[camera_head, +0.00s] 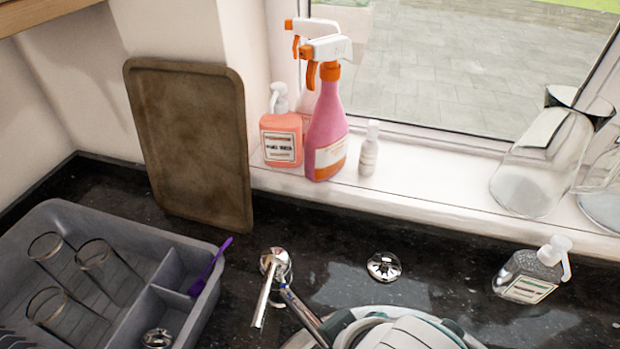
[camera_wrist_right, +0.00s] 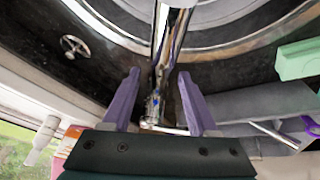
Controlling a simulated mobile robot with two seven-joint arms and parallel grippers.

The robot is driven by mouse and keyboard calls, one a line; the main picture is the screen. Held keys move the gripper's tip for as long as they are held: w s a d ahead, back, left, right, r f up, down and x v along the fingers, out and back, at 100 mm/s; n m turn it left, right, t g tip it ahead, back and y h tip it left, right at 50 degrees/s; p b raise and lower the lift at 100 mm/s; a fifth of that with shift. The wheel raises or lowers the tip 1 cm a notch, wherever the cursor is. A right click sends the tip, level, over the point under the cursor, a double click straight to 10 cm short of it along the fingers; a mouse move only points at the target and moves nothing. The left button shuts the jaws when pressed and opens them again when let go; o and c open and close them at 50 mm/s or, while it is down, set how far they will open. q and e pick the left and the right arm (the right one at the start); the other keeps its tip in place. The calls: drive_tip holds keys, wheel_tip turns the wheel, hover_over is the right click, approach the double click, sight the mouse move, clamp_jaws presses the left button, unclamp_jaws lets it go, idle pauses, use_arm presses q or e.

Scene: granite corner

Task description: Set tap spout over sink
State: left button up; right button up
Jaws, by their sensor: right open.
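The chrome tap (camera_head: 273,264) stands on the black granite counter behind the sink. Its spout (camera_head: 301,310) slants down and right in the head view, and its far end is hidden under my arm. A thin chrome lever (camera_head: 262,302) points down and left. In the right wrist view the spout (camera_wrist_right: 168,45) crosses the rim of the round steel sink (camera_wrist_right: 225,42). My right gripper (camera_wrist_right: 158,85) is open, with its purple fingers apart on either side of the spout, and a gap shows on both sides. My left gripper is not in view.
A grey rack (camera_head: 190,330) with glasses stands at the left, with a purple utensil (camera_head: 211,266) on its edge. A round chrome fitting (camera_head: 383,266) and a soap bottle (camera_head: 530,274) are right of the tap. Spray bottles (camera_head: 326,130) stand on the sill, beside a leaning brown board (camera_head: 190,145).

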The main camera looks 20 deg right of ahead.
drive_tip(key=v, duration=0.4)
drive_tip(key=shift+r+p, duration=0.1)
drive_tip(key=shift+p, duration=0.3)
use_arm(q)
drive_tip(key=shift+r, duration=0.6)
use_arm(e)
drive_tip(key=shift+d+r, duration=0.1)
